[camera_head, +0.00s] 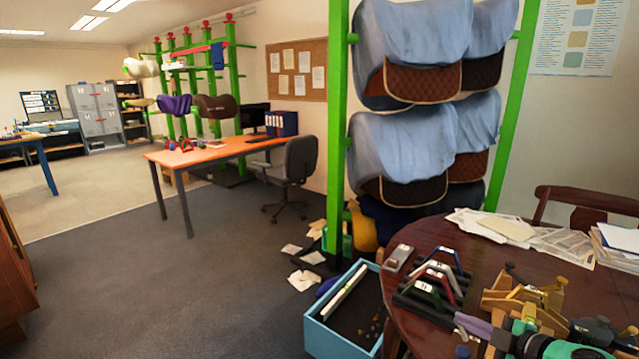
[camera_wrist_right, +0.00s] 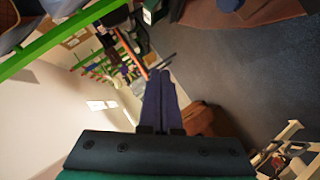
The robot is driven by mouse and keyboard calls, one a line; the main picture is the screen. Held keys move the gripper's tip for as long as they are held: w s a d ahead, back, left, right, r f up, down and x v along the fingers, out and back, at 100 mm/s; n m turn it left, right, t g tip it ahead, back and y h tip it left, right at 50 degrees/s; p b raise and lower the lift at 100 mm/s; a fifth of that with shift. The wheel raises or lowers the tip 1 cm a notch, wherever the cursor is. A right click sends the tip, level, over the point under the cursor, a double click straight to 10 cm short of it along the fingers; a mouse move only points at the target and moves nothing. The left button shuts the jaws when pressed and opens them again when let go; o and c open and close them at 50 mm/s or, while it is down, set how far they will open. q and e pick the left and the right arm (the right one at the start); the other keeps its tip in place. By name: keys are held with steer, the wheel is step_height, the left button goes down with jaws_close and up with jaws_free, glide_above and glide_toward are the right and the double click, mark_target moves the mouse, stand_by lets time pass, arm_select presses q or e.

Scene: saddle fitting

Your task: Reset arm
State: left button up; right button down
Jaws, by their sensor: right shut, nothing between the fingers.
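My right gripper (camera_head: 463,322) comes in from the bottom right of the head view, over the dark red round table. Its purple fingers point left, close to a black rack (camera_head: 432,299) that holds several coloured arch-shaped pieces. In the wrist view the two purple fingers (camera_wrist_right: 159,76) lie side by side, shut, with nothing held. I cannot tell how high the fingertips are above the table. My left gripper does not show in either view.
The round table (camera_head: 403,326) also bears wooden stands (camera_head: 522,297), a small metal-topped block (camera_head: 398,257) and papers (camera_head: 500,226). A blue open box (camera_head: 315,329) stands on the floor beside it. Behind is a green rack (camera_head: 338,120) with covered saddles. Floor at left is clear.

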steer(key=s+d+f+m+h, duration=0.1)
steer(key=s+f+m+h, duration=0.1)
steer(key=f+m, duration=0.1)
steer(key=s+d+f+m+h, duration=0.1)
steer(key=s+f+m+h, duration=0.2)
steer(key=m, duration=0.1)
steer(key=s+d+f+m+g+h, duration=0.1)
steer(key=s+d+f+m+h, duration=0.1)
steer(key=m, duration=0.1)
steer(key=shift+s+f+m+h, duration=0.25)
steer(key=shift+f+m+h, duration=0.05)
steer(key=shift+f+m, duration=0.1)
steer(key=s+a+f+m+g+y, duration=0.1)
steer(key=s+a+f+m+g, duration=0.2)
steer(key=s+a, duration=0.35)
steer(key=s+a+f+g+y, duration=0.2)
steer(key=s+a+f+g, duration=0.25)
steer(key=s, duration=0.35)
step_height(320, 180, down, 23)
steer(key=s+g, duration=0.2)
steer(key=s+d+f+b, duration=0.1)
steer(key=s+d+f, duration=0.1)
steer(key=s+f, duration=1.3)
steer(key=shift+s+d+f+g, duration=0.2)
steer(key=shift+s+g, duration=0.25)
steer(key=shift+s, duration=0.5)
